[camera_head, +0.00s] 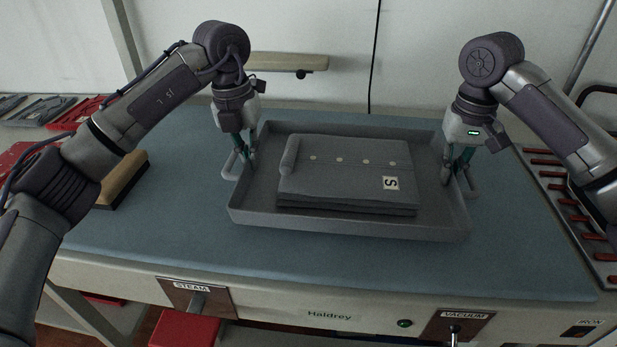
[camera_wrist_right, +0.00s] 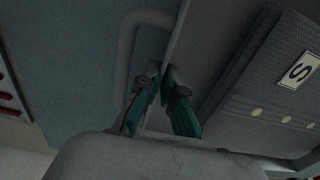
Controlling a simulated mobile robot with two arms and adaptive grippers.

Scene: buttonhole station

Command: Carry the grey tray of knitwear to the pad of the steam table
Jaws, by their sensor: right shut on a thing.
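The grey tray (camera_head: 340,228) holds a folded stack of grey knitwear (camera_head: 345,172) with pale buttons and an "S" label. The tray is over the blue pad (camera_head: 150,245) of the steam table; I cannot tell if its base touches. My right gripper (camera_head: 458,178) is shut on the tray's right end, by the handle; the right wrist view shows its fingers (camera_wrist_right: 160,85) on the tray wall (camera_wrist_right: 180,38). My left gripper (camera_head: 244,165) is at the left end by the other handle. Its fingertips are partly hidden, and its grip is unclear.
A tan-topped block (camera_head: 124,180) lies on the pad's left. Red and grey trays (camera_head: 80,113) stand at the far left. A rack with red bars (camera_head: 570,208) is at the right. STEAM and VACUUM controls line the front panel. The pad's front strip is clear.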

